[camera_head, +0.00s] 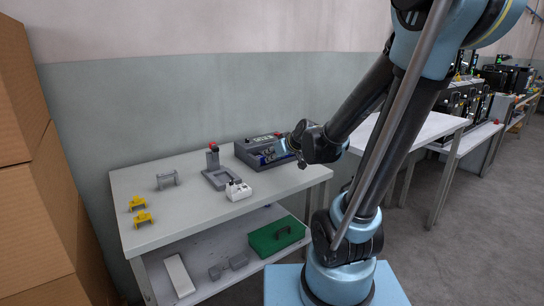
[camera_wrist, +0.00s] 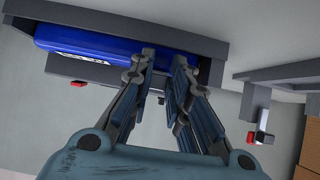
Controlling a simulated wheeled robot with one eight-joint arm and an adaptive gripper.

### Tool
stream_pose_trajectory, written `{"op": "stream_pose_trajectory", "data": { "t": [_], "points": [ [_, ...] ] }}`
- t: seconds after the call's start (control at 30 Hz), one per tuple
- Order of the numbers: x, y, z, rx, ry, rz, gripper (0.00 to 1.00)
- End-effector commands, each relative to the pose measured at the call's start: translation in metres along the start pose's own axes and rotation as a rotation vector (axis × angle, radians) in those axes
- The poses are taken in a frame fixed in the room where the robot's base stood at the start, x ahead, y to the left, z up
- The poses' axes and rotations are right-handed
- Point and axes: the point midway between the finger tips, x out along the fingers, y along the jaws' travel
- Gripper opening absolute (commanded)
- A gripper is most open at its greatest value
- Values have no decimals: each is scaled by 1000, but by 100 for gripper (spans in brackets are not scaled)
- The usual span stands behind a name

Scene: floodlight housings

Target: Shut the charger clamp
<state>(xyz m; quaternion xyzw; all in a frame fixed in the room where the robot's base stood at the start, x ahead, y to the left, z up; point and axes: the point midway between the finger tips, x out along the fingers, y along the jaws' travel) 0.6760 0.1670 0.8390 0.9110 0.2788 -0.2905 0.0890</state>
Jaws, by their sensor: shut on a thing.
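The charger (camera_head: 251,143) is a dark grey housing at the back right of the worktable. My gripper (camera_head: 291,147) is at the right end of the charger. In the wrist view its fingers (camera_wrist: 163,60) reach to the pack's right part with a narrow gap between them. They are shut on a part of the charger there; the fingers hide its shape. I cannot make out the clamp's lever or how far it is closed.
A grey fixture with a red-tipped upright (camera_head: 213,158) stands left of the charger. A white block (camera_head: 238,191), a grey bracket (camera_head: 166,180) and two yellow parts (camera_head: 143,218) are also on the tabletop. A green case (camera_head: 277,235) is on the lower shelf. Cardboard boxes stand at the left.

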Motion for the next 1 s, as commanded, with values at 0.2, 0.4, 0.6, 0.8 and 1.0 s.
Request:
{"op": "stream_pose_trajectory", "data": {
  "t": [0.2, 0.4, 0.6, 0.8, 1.0],
  "points": [
    [0, 3, 0, -2, -1, 8, 0],
    [0, 2, 0, -2, -1, 6, 37],
    [0, 0, 0, -2, 0, 2, 37],
    [-4, 0, 0, -1, 0, 1, 37],
    [-15, 0, 0, -1, 0, 2, 37]
  ]
}}
